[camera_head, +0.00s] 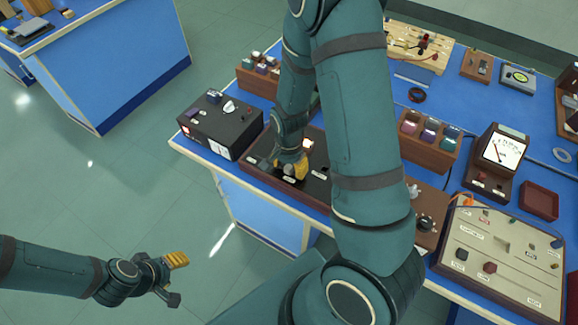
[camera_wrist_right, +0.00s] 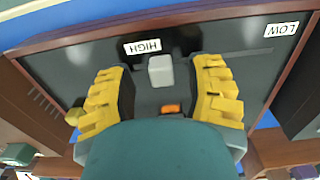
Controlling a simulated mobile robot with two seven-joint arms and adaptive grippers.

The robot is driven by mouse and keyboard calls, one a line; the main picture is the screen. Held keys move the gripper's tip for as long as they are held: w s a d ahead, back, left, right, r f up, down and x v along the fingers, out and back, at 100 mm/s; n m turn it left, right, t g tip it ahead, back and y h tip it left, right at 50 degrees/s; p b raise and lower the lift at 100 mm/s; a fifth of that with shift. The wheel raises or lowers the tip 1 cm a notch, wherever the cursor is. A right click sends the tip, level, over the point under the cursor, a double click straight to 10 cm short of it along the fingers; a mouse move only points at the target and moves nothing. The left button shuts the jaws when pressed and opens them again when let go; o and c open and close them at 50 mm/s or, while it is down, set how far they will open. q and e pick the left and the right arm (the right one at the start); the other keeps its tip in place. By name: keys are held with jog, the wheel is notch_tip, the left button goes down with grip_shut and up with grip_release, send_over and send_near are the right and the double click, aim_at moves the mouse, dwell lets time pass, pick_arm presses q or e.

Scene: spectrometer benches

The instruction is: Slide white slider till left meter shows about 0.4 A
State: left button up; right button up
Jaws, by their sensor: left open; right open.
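The white slider (camera_wrist_right: 160,70) stands in the slot of a dark, wood-framed slider box (camera_wrist_right: 62,62), close to the HIGH label (camera_wrist_right: 142,46). The LOW label (camera_wrist_right: 282,30) is at the slot's other end. My right gripper (camera_wrist_right: 160,80) is open, with one yellow finger on each side of the slider and visible gaps. In the head view my right gripper (camera_head: 291,166) is low over the box. A white-faced meter (camera_head: 502,152) stands at the right; its reading is too small to tell. My left gripper (camera_head: 172,278) is open and empty, off the bench.
A black box with a knob (camera_head: 222,125) stands left of the slider box. A beige panel (camera_head: 520,262) and a red-brown tray (camera_head: 538,200) are at the right. My right arm hides the middle of the bench (camera_head: 448,100). Floor lies open at left.

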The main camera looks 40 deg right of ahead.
aim_at(289, 167)
notch_tip(289, 167, up, 12)
jog(key=shift+f, duration=0.25)
dwell(0.3)
